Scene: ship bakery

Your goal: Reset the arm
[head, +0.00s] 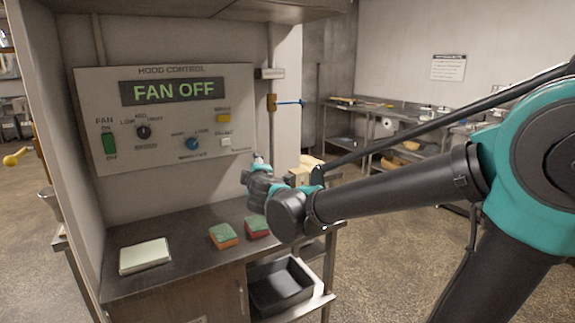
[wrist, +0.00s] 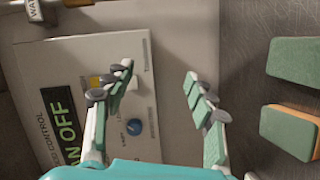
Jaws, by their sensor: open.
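My gripper (head: 258,162) is in front of the lower right corner of the hood control panel (head: 165,84), above the counter. In the wrist view my gripper (wrist: 160,80) has its two fingers spread wide apart, with nothing between them. The panel also shows in the wrist view, turned sideways (wrist: 60,75), behind the left finger. Its display (head: 172,91) reads FAN OFF. Below the display are a green fan switch (head: 109,143), a black knob (head: 143,132), a blue knob (head: 192,143), a yellow button (head: 223,118) and a pale button (head: 225,141).
The dark counter (head: 185,262) carries a pale pad (head: 145,256) and two green-topped sponges, one orange-sided (head: 223,236) and one red-sided (head: 257,227). A black bin (head: 281,287) sits on a lower shelf. Shelving (head: 375,150) stands behind; the floor at right is partly open.

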